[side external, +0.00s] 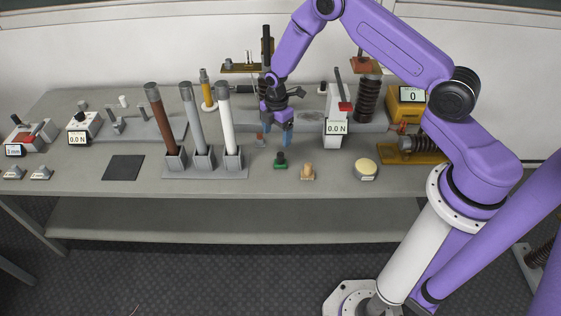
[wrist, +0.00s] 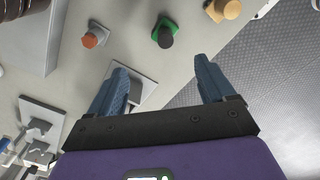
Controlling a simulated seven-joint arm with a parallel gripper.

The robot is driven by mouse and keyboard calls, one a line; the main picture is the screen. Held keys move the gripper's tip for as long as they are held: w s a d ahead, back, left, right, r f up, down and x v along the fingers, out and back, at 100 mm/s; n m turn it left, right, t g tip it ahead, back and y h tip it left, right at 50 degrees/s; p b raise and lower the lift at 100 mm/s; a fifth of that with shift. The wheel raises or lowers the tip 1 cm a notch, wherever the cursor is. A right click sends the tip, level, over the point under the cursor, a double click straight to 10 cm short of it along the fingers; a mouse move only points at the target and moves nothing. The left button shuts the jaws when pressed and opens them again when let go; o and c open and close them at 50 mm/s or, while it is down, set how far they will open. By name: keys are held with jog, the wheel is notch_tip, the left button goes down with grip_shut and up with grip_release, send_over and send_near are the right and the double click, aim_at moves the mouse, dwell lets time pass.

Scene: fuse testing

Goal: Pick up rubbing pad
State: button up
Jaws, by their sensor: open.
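I cannot tell for sure which thing is the rubbing pad. A round cream pad (side external: 365,167) with a small label lies near the table's front edge, right of the small wooden piece. A flat dark square (side external: 123,168) lies at the left front. My gripper (side external: 279,138) is open and empty, pointing down above the table behind a small green-based piece (side external: 281,161). In the wrist view its two blue fingers (wrist: 160,70) are spread apart, with the green-based piece (wrist: 164,33) beyond them. Neither pad is between the fingers.
A rack (side external: 204,172) holding brown, grey and white rods stands left of my gripper. A small wooden piece (side external: 307,172) and a red-topped piece (wrist: 93,37) are near. The front strip has free gaps.

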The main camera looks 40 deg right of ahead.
aim_at(279, 154)
notch_tip(279, 154, down, 6)
jog(key=shift+f, duration=0.2)
jog(key=f, duration=0.2)
jog(key=s+f, duration=0.1)
jog(key=f, duration=0.1)
jog(key=shift+d+f, duration=0.15)
jog(key=shift+d, duration=0.05)
jog(key=shift+w+f, duration=0.1)
jog(key=shift+f, duration=0.35)
jog(key=c, duration=1)
